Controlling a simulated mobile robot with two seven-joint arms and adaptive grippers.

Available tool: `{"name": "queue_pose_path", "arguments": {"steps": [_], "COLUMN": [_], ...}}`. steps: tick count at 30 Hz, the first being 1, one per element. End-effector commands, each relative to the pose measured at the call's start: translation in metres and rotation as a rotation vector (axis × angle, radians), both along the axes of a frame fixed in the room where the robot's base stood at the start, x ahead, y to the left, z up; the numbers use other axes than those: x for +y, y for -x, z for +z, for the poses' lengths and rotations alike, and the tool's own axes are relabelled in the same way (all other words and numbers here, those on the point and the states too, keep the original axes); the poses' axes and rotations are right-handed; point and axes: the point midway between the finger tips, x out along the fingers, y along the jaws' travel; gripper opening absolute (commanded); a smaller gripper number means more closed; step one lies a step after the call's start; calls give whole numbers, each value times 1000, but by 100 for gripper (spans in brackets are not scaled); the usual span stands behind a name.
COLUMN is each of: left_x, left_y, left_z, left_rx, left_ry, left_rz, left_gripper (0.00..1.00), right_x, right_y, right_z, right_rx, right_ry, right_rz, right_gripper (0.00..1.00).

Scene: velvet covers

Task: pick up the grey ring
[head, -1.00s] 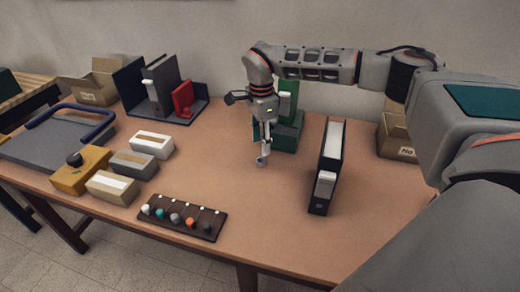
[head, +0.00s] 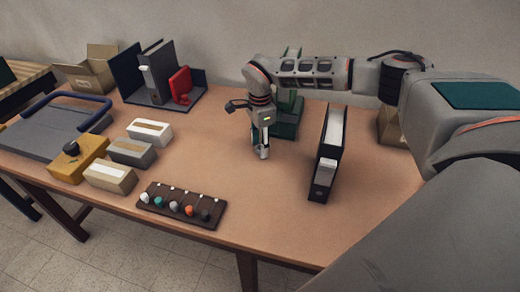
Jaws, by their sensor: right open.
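A dark board (head: 150,203) lies near the front edge of the table and bears a row of small round pieces: white, teal, grey, orange and dark. The grey one (head: 174,206), in the middle of the row, seems to be the grey ring; it is too small to make out a hole. My right gripper (head: 262,154) points down over the middle of the table, behind and to the right of the board. It is open and nothing shows in it. My left gripper is out of view.
Bookends with folders (head: 160,75) stand at the back. The table between gripper and board is clear.

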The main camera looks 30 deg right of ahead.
Motion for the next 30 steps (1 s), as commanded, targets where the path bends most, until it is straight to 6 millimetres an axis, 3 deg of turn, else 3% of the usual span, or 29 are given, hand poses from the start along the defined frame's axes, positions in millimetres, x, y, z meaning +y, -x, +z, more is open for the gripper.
{"name": "queue_pose_path", "arguments": {"steps": [3,7,20,26,30], "left_x": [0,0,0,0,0], "left_y": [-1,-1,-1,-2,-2], "left_z": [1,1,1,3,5], "left_rx": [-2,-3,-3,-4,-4], "left_ry": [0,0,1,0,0], "left_rz": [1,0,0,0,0], "left_gripper": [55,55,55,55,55], "right_x": [0,0,0,0,0], "right_y": [0,0,-1,-1,-2], "right_z": [1,1,3,21,48], "right_rx": [0,0,-1,-2,-5], "right_ry": [0,0,0,0,0], "right_rz": [0,0,0,0,1], "right_gripper": [43,12,12,12,12]}}
